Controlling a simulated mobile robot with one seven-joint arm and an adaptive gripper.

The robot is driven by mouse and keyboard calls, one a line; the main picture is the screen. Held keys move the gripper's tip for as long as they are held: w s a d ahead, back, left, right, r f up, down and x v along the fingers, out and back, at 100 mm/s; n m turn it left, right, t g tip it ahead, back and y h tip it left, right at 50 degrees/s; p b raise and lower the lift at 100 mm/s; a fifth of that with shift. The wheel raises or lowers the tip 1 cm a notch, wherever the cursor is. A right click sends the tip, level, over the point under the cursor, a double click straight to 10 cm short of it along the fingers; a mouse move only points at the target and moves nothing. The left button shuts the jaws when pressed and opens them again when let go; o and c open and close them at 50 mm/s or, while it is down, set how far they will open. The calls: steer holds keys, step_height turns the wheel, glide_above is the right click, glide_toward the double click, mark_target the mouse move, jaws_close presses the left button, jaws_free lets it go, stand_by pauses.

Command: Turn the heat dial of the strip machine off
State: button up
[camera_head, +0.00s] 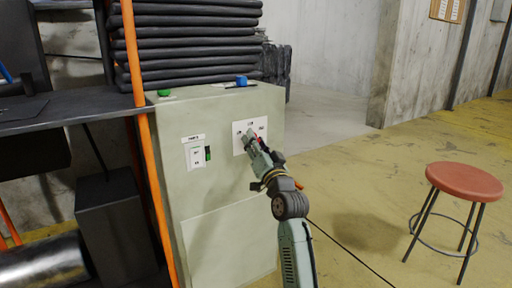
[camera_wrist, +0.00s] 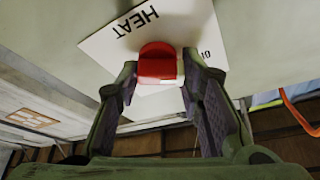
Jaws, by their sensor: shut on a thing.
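The strip machine (camera_head: 225,205) is a pale green cabinet in the middle of the head view. A white plate (camera_wrist: 112,44) marked HEAT is on its front; the plate also shows in the head view (camera_head: 240,127), partly behind my gripper (camera_head: 253,138). The red heat dial (camera_wrist: 157,62) stands out from this plate in the wrist view. My gripper (camera_wrist: 160,78) is shut on the dial, with one finger on each side of it. The dial's setting cannot be read, as the fingers and the viewing angle hide most of the scale.
A switch plate (camera_head: 196,153) with a green-lit part is left of the heat plate. Black folded material (camera_head: 195,45), a blue item (camera_head: 241,80) and a green button (camera_head: 164,93) are on the cabinet top. An orange post (camera_head: 147,150) is close left. A red stool (camera_head: 464,181) stands right on open floor.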

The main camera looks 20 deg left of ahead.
steer(key=o, duration=1.2)
steer(key=shift+c, duration=0.2)
steer(key=v, duration=0.7)
steer(key=shift+s, duration=0.2)
steer(key=shift+d, duration=0.1)
